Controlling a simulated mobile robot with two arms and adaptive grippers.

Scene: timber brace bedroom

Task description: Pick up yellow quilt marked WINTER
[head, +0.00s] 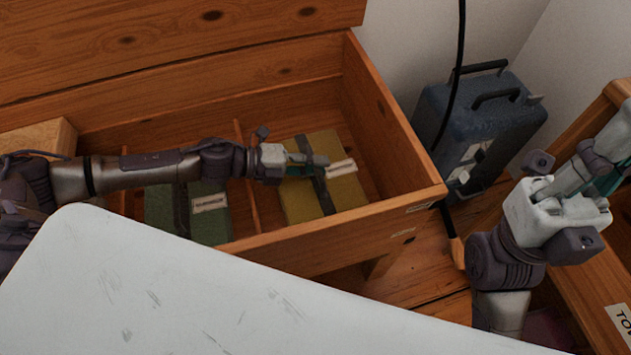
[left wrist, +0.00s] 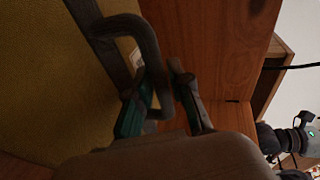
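The yellow quilt (head: 298,203) lies folded in the right compartment of a wooden chest, with a dark strap around it and a pale tag (head: 342,167) whose writing is too small to read. My left gripper (head: 308,163) is over the quilt, at the strap. In the left wrist view the quilt (left wrist: 45,80) fills the left side, and a grey strap handle (left wrist: 148,40) rises from it. The teal-padded fingers (left wrist: 162,112) stand apart, one on each side of the handle, with a gap showing. My right gripper (head: 603,180) is at the right edge, partly cut off.
A green folded bundle (head: 158,212) with a tag lies in the compartment left of the divider (head: 246,180). The chest's front wall (head: 340,236) and right wall (head: 390,130) are raised. A blue case (head: 485,115) stands right of it. A pale surface (head: 150,290) fills the foreground.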

